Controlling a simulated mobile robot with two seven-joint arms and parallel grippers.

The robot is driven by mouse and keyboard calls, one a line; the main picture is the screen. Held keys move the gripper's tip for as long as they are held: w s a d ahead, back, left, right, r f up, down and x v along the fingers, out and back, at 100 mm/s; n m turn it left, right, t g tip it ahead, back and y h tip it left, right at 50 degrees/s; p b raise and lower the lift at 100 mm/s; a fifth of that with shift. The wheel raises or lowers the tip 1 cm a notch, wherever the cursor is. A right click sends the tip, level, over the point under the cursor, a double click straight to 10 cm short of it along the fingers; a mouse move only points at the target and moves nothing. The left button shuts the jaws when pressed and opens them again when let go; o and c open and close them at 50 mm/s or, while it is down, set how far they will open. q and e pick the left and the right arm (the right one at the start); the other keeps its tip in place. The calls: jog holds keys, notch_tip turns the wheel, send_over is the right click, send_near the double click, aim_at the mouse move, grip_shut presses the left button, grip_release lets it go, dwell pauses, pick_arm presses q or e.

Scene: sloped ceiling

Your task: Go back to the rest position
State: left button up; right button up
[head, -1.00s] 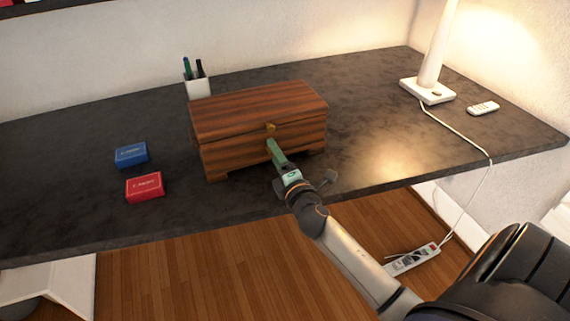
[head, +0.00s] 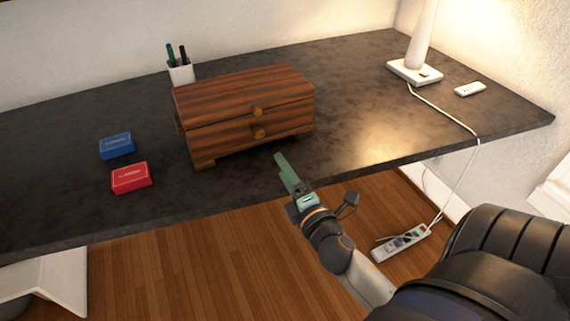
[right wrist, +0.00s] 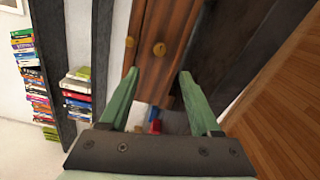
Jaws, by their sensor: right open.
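My right gripper (head: 281,160) is at the front edge of the dark desk, in front of the wooden box and apart from it. In the right wrist view its two green fingers (right wrist: 157,88) are spread with nothing between them. The wooden box (head: 230,112) stands on the desk with its lid down and two brass knobs on its front. It also shows in the right wrist view (right wrist: 165,28) beyond the fingers. My left gripper is not in view.
A blue box (head: 116,146) and a red box (head: 131,177) lie left of the wooden box. A pen cup (head: 181,72) stands behind it. A lamp (head: 415,70) and a small white remote (head: 470,89) are at the right. A power strip (head: 401,243) lies on the wooden floor.

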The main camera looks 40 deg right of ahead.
pick_arm(q)
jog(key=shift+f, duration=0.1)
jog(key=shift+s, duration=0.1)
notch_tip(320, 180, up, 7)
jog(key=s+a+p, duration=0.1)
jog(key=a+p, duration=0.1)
jog(key=p, duration=0.7)
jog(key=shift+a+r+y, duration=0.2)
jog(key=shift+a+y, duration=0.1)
pick_arm(e)
jog(key=s+a+f+m+g+y, duration=0.6)
jog(key=s+a+f+m+g, duration=0.2)
jog(key=s+a+f+m, duration=0.6)
jog(key=shift+a+f+m+y, duration=0.25)
jog(key=shift+f+m+y, duration=0.15)
jog(key=shift+f+m, duration=0.25)
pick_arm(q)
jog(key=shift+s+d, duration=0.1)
pick_arm(e)
jog(key=shift+r, duration=0.15)
